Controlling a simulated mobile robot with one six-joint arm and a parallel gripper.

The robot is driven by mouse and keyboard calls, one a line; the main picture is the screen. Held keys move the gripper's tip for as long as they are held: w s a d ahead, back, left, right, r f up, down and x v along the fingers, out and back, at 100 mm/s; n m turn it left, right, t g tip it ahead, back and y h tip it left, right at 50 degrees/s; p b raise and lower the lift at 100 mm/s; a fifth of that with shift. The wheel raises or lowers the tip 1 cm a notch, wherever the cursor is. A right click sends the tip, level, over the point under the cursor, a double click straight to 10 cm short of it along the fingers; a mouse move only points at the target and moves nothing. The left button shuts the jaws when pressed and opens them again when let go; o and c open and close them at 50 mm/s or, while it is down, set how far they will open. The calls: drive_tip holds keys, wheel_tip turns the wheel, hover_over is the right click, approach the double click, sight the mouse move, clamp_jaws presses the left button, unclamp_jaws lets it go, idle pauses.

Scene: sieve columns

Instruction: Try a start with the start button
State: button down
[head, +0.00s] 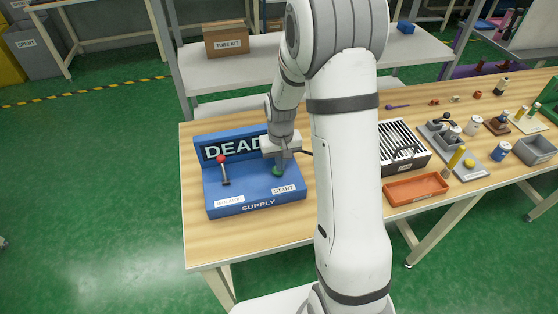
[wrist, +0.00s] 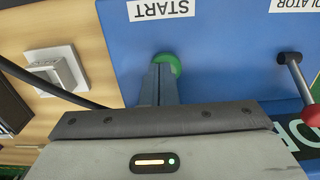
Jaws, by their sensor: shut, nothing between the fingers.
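The blue supply box (head: 240,200) stands on the left end of the wooden table. Its back panel reads "DEAD", with the rest hidden behind my arm. The green start button (head: 278,171) is on the box top behind the START label; it also shows in the wrist view (wrist: 170,64). My gripper (head: 279,168) is shut and empty, pointing down at the button. In the wrist view the fingertips (wrist: 163,70) overlap the button's edge; I cannot tell whether they press it. The red-knobbed isolator lever (head: 223,168) stands up at the left of the box.
An orange tray (head: 416,188) and a grated unit (head: 402,148) are to the right, beyond my arm. Bottles, cans and small fixtures fill the table's right part.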

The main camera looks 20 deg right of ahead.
wheel_tip(320, 180, up, 13)
drive_tip(key=shift+r, duration=0.2)
idle(0.6)
drive_tip(key=s+r+t, duration=0.1)
drive_tip(key=s+r, duration=0.3)
drive_tip(key=s, duration=0.6)
drive_tip(key=s+a+r+t, duration=0.1)
drive_tip(key=s+r, duration=0.3)
drive_tip(key=s, duration=0.7)
drive_tip(key=shift+s+a+t, duration=0.15)
drive_tip(key=shift+s+t, duration=0.15)
drive_tip(key=shift+t, duration=0.2)
